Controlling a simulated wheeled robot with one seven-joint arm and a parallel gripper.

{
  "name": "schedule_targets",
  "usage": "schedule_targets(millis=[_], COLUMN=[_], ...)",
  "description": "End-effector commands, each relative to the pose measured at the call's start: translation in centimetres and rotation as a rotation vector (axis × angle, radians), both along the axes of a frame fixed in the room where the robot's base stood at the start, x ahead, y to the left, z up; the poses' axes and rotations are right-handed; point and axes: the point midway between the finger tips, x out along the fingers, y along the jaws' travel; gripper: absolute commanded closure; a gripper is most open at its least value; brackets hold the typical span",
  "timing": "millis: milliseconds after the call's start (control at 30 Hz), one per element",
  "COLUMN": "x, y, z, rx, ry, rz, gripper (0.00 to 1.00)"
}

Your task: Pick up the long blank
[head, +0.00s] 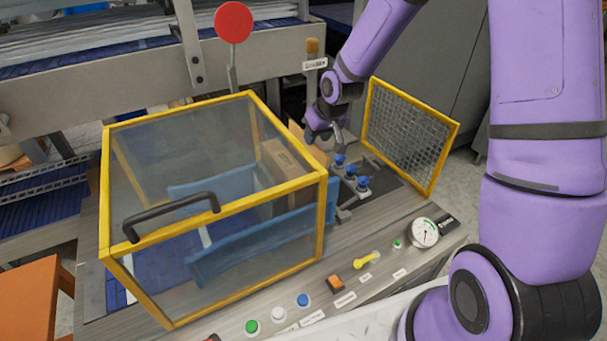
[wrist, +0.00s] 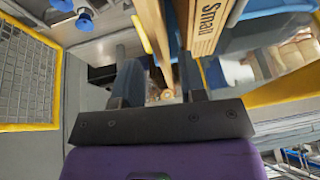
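My gripper (wrist: 160,80) shows in the wrist view with its two dark fingers spread apart. A thin brown cardboard piece (wrist: 152,32), seen edge-on, reaches toward the gap between the fingers; it may be the long blank, but I see no label on it. I see no clear grip on it. In the head view, my gripper (head: 325,137) points down behind the clear guard, beside brown cardboard (head: 298,136). Its fingertips are hard to make out there.
A yellow-framed clear guard (head: 225,215) with a black handle stands left of my gripper. A yellow mesh panel (head: 405,135) stands to the right. Blue suction cups (head: 350,175) lie close below my gripper. A panel with buttons and a gauge (head: 425,232) runs along the front.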

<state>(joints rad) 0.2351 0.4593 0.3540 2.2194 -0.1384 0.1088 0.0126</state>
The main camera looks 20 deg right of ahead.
Motion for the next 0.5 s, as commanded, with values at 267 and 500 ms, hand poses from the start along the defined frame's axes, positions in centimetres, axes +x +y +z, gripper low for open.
schedule_targets(millis=[267,500], x=[1.9,2.2], y=[0.7,0.7], z=[-3.1,-3.8], rx=[0.000,0.000], ry=[0.003,0.000], rz=[0.002,0.000], gripper=[0.62,0.62])
